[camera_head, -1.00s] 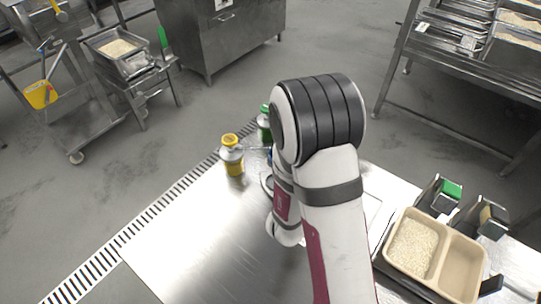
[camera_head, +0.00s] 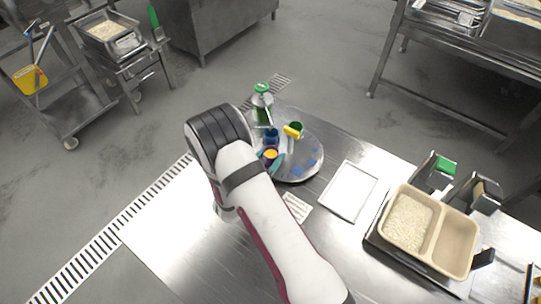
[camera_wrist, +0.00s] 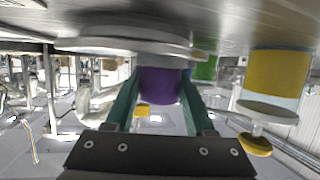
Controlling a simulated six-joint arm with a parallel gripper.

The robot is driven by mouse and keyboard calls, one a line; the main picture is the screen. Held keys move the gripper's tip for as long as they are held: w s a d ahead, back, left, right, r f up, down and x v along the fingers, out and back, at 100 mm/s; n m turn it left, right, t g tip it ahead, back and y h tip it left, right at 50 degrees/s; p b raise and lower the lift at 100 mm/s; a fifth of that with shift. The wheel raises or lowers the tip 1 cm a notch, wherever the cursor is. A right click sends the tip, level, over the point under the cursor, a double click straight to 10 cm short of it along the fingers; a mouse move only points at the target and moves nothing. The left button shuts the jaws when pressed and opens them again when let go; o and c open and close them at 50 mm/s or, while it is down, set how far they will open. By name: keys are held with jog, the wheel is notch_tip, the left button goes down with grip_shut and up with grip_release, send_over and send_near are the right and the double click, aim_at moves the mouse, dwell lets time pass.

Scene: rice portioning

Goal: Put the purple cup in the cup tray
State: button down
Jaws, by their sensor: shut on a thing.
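The purple cup (camera_head: 270,155) is at the left part of a round grey tray (camera_head: 302,146), close to my arm in the head view. The wrist picture looks upside down, and the cup's base appears at or very near the round tray (camera_wrist: 130,45). I cannot tell whether it touches. My gripper (camera_head: 275,163) is partly hidden by my arm in the head view.
A blue cup (camera_head: 271,136) stands just behind the purple one. A green-capped bottle (camera_head: 262,105) stands behind. A white rectangular tray (camera_head: 349,166) and a rice container (camera_head: 433,225) are to the right.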

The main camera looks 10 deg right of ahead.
jog(key=shift+f, duration=0.3)
jog(key=shift+c, duration=1.2)
grip_release()
